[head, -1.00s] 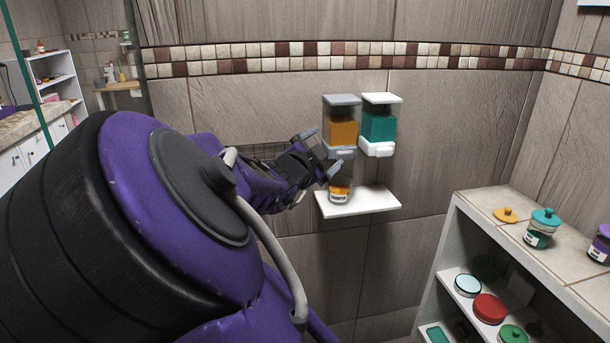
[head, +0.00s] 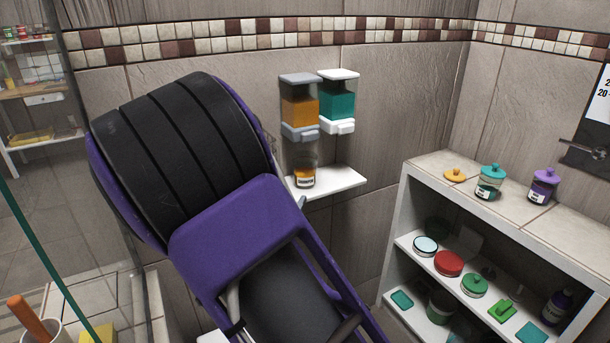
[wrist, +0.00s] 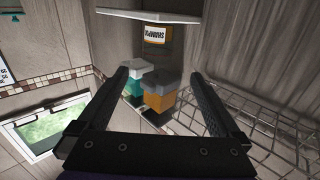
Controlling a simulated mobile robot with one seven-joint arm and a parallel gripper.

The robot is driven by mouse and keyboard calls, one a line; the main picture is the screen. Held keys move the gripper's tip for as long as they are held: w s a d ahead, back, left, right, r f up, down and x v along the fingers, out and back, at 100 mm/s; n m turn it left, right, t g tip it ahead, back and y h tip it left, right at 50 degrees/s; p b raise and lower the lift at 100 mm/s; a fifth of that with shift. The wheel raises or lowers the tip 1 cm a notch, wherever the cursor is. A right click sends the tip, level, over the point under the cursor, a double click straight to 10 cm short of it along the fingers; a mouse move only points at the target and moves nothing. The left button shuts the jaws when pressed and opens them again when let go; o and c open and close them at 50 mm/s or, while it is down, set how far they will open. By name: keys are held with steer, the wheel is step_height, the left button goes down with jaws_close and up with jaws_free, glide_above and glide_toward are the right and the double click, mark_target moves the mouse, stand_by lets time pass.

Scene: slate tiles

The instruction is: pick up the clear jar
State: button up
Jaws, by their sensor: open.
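The clear jar (head: 304,178) stands upright on a small white wall shelf (head: 340,184). It has amber contents low down and a pale label, and its lid end is hard to make out. In the wrist view, which is turned upside down, the jar (wrist: 155,36) shows its label beyond my fingertips, against the white shelf (wrist: 150,15). My gripper (wrist: 160,75) is open, with nothing between its fingers and the jar apart from them. In the head view my arm hides the gripper.
An orange dispenser (head: 299,111) and a teal dispenser (head: 338,104) hang on the wall just above the jar. A wire rack (wrist: 265,135) is close beside my right finger in the wrist view. A low shelf unit (head: 408,215) with several jars stands at right.

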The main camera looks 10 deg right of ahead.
glide_toward(308, 159)
steer(key=shift+w+d+f+b, duration=0.2)
steer(key=shift+w+f+b, duration=0.25)
steer(key=shift+w, duration=0.3)
steer(key=x, duration=0.3)
steer(key=r+x, duration=0.1)
steer(key=x, duration=0.1)
steer(key=shift+w+d, duration=0.2)
steer(key=shift+d, duration=0.05)
steer(key=c, duration=1.6)
